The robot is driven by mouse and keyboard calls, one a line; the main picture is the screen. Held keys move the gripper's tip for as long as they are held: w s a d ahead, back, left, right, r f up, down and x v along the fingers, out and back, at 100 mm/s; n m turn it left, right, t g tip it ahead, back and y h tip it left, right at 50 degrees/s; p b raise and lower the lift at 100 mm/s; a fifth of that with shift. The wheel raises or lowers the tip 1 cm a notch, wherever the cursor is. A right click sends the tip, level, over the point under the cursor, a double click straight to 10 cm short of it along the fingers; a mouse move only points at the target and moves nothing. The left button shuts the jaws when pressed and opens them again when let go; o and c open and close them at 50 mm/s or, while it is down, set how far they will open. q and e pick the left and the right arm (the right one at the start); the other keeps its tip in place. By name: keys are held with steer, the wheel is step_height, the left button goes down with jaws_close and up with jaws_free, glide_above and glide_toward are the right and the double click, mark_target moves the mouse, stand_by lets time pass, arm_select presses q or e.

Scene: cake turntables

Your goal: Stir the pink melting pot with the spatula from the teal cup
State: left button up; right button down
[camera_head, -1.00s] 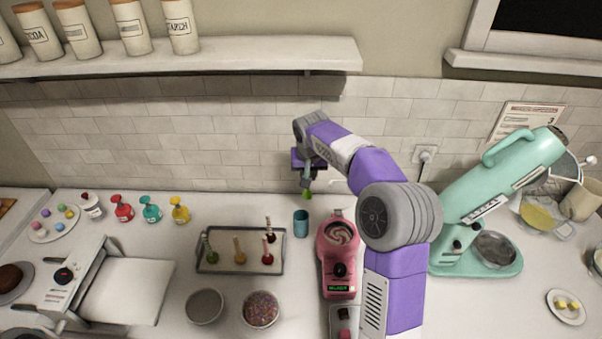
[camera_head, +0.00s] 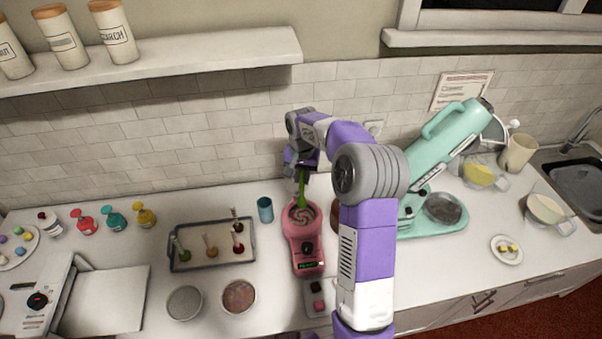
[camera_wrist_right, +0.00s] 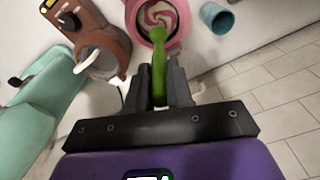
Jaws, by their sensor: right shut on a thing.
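The pink melting pot (camera_head: 302,246) stands on the counter with a red and white swirl in its bowl; it also shows in the right wrist view (camera_wrist_right: 178,40). My right gripper (camera_head: 302,170) is above the pot's bowl, shut on the green spatula (camera_head: 302,190). In the right wrist view the spatula (camera_wrist_right: 159,75) runs from between the fingers (camera_wrist_right: 160,88) toward the swirl. Its tip is over or in the bowl; I cannot tell whether it touches the swirl. The teal cup (camera_head: 265,209) stands upright just left of the pot. My left gripper is not in view.
A tray (camera_head: 213,264) with cake pops is left of the cup. A brown pot (camera_wrist_right: 97,40) sits beside the pink one, partly behind my arm. A teal stand mixer (camera_head: 440,150) stands at the right. Two bowls (camera_head: 185,303) are in front.

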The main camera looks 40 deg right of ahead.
mark_target(302, 196)
steer(key=shift+f+b, duration=3)
steer(key=shift+f, duration=1.7)
steer(key=shift+f+b, duration=0.35)
steer(key=shift+f, duration=0.05)
